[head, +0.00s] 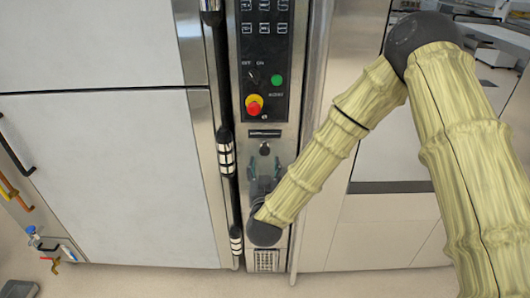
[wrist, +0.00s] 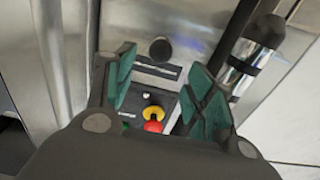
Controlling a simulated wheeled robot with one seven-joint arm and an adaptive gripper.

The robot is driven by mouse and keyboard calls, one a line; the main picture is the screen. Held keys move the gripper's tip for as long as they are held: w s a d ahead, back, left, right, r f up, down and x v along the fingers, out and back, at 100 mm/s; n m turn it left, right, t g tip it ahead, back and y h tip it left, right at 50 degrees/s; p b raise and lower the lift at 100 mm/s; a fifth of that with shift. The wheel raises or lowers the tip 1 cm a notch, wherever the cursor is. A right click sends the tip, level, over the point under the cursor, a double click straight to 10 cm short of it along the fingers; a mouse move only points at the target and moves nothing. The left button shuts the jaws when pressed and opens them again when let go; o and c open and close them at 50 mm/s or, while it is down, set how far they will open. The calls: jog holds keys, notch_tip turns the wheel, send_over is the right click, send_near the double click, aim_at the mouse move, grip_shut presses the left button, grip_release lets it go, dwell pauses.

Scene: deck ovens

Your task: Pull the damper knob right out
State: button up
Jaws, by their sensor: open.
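The damper knob is a small dark round knob (head: 264,149) on the narrow steel control column, just below a dark slot plate. It also shows in the wrist view as a black knob (wrist: 160,49), beyond and roughly centred between the fingertips. My gripper (head: 266,170) is open, just below the knob in the head view, with green pads on its fingers. In the wrist view my gripper (wrist: 162,68) has a wide, empty gap. The fingers appear apart from the knob. The knob's depth out of the panel is hard to judge.
A red and yellow emergency stop (head: 254,104) and a green button (head: 276,80) sit above the slot plate (head: 264,133). A vertical black door handle with steel bands (head: 226,152) runs close on the left, beside a large pale door (head: 110,180). A vent grille (head: 266,260) is below.

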aim_at(265, 152)
jog(key=w+p, duration=0.1)
jog(key=w, duration=0.8)
jog(key=shift+w, duration=0.1)
jog(key=shift+f, duration=0.1)
